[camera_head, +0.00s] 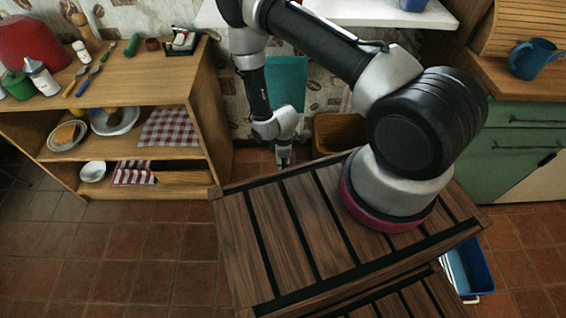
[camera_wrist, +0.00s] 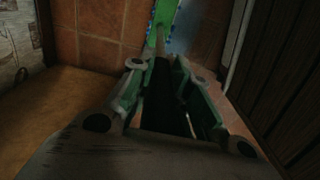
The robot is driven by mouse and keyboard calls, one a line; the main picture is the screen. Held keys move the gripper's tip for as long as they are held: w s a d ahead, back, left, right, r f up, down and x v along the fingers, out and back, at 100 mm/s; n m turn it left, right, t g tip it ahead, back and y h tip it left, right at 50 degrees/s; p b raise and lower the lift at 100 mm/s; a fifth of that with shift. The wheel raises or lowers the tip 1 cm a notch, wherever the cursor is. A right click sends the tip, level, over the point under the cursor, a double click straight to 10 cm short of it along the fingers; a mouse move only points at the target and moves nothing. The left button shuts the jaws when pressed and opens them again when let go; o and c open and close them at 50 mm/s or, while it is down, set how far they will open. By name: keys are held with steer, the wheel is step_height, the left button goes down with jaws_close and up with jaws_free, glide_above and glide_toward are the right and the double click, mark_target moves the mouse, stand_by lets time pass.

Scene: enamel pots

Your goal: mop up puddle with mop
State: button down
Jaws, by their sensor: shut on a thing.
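My gripper (camera_head: 284,155) points down near the floor, between the wooden shelf and my base. In the wrist view its fingers (camera_wrist: 160,85) are closed around a thin brownish handle, which I take to be the mop's. The handle leads away to a bright green strip with a blue-speckled edge (camera_wrist: 163,20), seemingly the mop head, on or close to the floor. The mop cannot be made out in the head view. A darker bluish floor patch (camera_wrist: 197,38) beside the green strip may be the puddle; its edges are unclear.
A wooden shelf (camera_head: 205,130) with dishes and checked cloths stands at the left. A teal cloth (camera_head: 286,82) hangs behind my arm. A wicker basket (camera_head: 335,135) sits at the back. A blue bin (camera_head: 470,268) is at the right. Tiled floor (camera_head: 110,250) is clear at front left.

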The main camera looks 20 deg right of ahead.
steer(key=shift+f, duration=0.3)
steer(key=s+a, duration=0.3)
steer(key=s, duration=0.8)
steer(key=w+d, duration=0.1)
steer(key=w, duration=0.2)
steer(key=w+d, duration=0.1)
steer(key=w, duration=0.7)
steer(key=shift+d+f, duration=0.15)
steer(key=shift+d, duration=0.25)
steer(key=shift+r, duration=2)
